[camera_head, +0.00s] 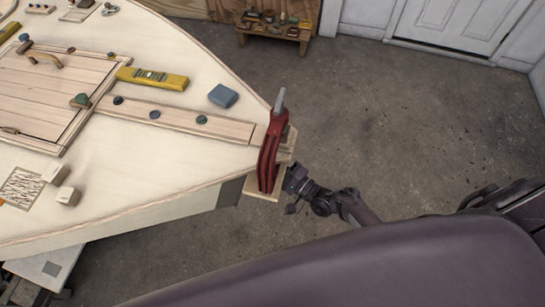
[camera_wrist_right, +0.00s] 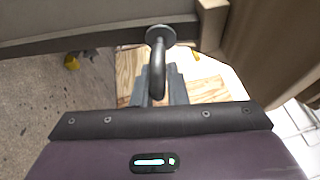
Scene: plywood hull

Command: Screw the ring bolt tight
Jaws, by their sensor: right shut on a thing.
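The flange looks close against the face, but I cannot tell if a gap remains. In the head view my right gripper (camera_head: 293,184) reaches the bow tip from the right. The bolt is hidden there. My left gripper is in neither view.
A red clamp (camera_head: 268,158) with a wooden pad (camera_head: 262,190) stands at the bow tip, close to my right gripper. The plywood deck (camera_head: 190,60) holds a yellow level (camera_head: 153,77) and a blue block (camera_head: 223,96). Open floor (camera_head: 390,130) lies right of the bow.

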